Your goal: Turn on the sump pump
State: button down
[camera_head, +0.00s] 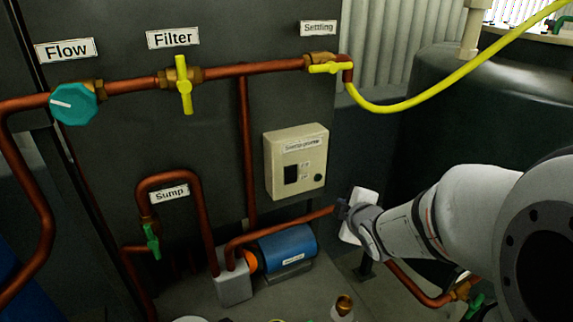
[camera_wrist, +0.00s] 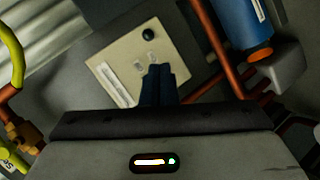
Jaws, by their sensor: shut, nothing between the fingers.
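The beige sump pump control box (camera_head: 296,140) is on the dark panel, with a label across its top. A black square switch (camera_head: 290,173) is at its lower left and a dark round button (camera_head: 319,178) at its lower right. The box also shows in the wrist view (camera_wrist: 118,62), turned, with the round button (camera_wrist: 148,35) in sight. My gripper (camera_head: 342,208) is to the lower right of the box in the head view. In the wrist view its dark fingers (camera_wrist: 159,69) are shut and empty, overlapping the box face and hiding the black switch. I cannot tell contact.
The blue pump motor (camera_head: 288,247) stands below the box, beside copper pipes (camera_head: 248,150). Yellow filter (camera_head: 184,85) and settling (camera_head: 328,67) valves and a teal flow knob (camera_head: 74,103) line the upper pipe. A green sump valve (camera_head: 152,241) is lower left. A dark tank (camera_head: 480,95) stands right.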

jog(key=a+f+n+y+b, duration=0.1)
jog(key=n, duration=0.1)
jog(key=w+a+f+n+t+y+b, duration=0.1)
jog(key=a+n+y, duration=0.1)
jog(key=n, duration=0.1)
jog(key=w+a+f+n+t+y+b, duration=0.1)
jog(key=n+y+b, duration=0.1)
jog(key=shift+a+n, duration=0.25)
jog(key=shift+n, duration=0.05)
jog(key=p, duration=0.3)
send_near(292, 181)
jog(key=shift+t, duration=0.3)
jog(key=x, duration=0.6)
jog(key=shift+w+a+f, duration=0.25)
jog(key=shift+f, duration=0.05)
